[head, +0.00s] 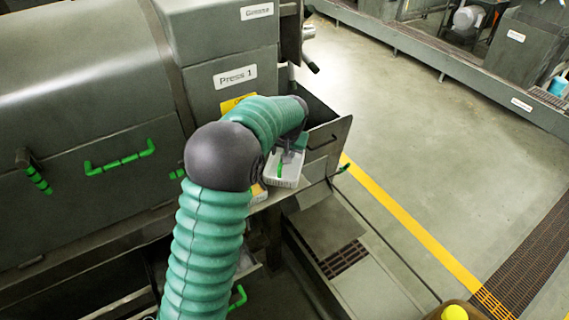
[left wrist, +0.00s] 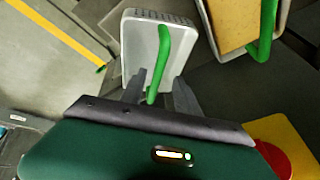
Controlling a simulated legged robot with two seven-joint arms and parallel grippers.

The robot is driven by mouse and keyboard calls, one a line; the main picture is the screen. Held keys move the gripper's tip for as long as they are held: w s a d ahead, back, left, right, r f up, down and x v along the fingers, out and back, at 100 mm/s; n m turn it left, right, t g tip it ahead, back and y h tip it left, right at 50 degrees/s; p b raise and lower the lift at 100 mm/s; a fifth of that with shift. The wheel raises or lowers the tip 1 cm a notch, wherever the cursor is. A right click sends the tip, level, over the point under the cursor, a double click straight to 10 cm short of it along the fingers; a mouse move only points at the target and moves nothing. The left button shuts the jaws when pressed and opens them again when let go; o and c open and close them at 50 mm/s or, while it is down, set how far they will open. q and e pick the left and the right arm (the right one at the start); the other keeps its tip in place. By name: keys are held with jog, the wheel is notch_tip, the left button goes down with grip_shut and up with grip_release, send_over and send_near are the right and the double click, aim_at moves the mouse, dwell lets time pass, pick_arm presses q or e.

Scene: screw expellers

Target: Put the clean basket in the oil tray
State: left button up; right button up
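The clean basket (head: 284,170) is pale grey-white with a green handle, at the right end of Press 1 in the head view. It also shows in the left wrist view (left wrist: 136,50). My left gripper (left wrist: 160,75) has its fingers apart, with the green handle between them and gaps visible on both sides. In the head view my green-sleeved left arm hides most of the gripper. A dark open-topped metal tray (head: 338,132), seemingly the oil tray, is just behind and right of the basket. Whether the basket rests on anything is unclear. My right gripper is out of view.
A second basket with yellow-brown contents (head: 257,193) sits close beside the clean one; its green handle (left wrist: 268,30) shows in the wrist view. The press body (head: 90,90) fills the left. Open floor (head: 420,130) lies to the right, with a yellow line.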

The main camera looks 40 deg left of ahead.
pick_arm(q)
jog(key=x, duration=0.3)
jog(key=shift+s+a+f, duration=0.1)
jog(key=shift+a, duration=0.2)
jog(key=shift+d+f, duration=0.1)
jog(key=shift+f, duration=0.05)
jog(key=shift+d+r, duration=0.2)
jog(key=shift+d, duration=0.45)
jog(key=shift+c, duration=0.4)
jog(key=shift+d+r, duration=0.1)
jog(key=shift+d, duration=0.1)
jog(key=shift+c, duration=1.2)
jog(key=shift+d+r, duration=0.1)
jog(key=shift+c, duration=2.3)
jog(key=shift+a+f, duration=0.25)
jog(key=shift+a, duration=0.25)
grip_shut()
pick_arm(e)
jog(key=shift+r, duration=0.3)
